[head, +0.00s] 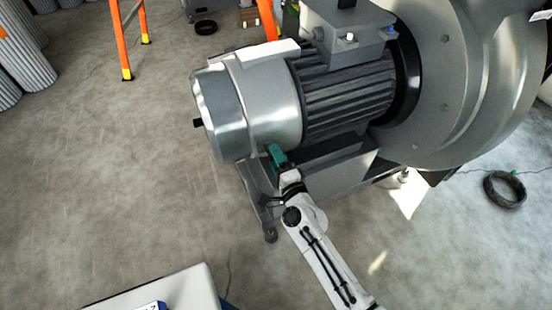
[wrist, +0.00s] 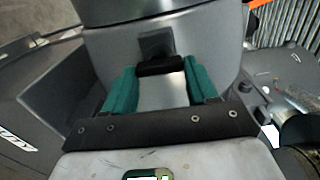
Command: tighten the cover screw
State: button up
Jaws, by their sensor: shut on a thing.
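The silver cover (head: 262,105) is fitted over the left end of the motor; its grey surface also fills the upper wrist view (wrist: 215,35). A black cover screw with a block-like head (wrist: 156,44) stands on the cover between my fingers. My gripper (head: 276,156) has green fingers and is at the lower edge of the cover. In the wrist view, my gripper (wrist: 160,68) is shut on the screw, with one green finger on each side. In the head view my gripper hides this screw. Another black knob (head: 198,123) sticks out of the cover's left face.
The ribbed motor (head: 345,95) and the large grey blower housing (head: 470,80) are right of the cover. Below is the grey base frame (head: 335,165). An orange ladder (head: 126,40) stands at upper left. A black coil (head: 504,190) lies at right.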

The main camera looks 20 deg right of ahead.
jog(key=shift+f, duration=0.1)
jog(key=o, duration=1.1)
jog(key=shift+c, duration=0.2)
jog(key=s, duration=1.1)
jog(key=s+a+r+n+g+y+p, duration=0.3)
jog(key=s+n+g+y+p, duration=0.3)
jog(key=n, duration=0.6)
jog(key=s+d+r+n+g+h+p, duration=0.1)
jog(key=s+d+g, duration=0.4)
jog(key=s, duration=0.5)
jog(key=s+d+r+n+g+h+p, duration=0.2)
jog(key=s+d+r+n+g+h, duration=0.2)
jog(key=s, duration=0.5)
jog(key=shift+s+d+r+n+g+h, duration=0.15)
jog(key=shift+s+d+n+g+h, duration=0.25)
jog(key=shift+d+g+h, duration=0.45)
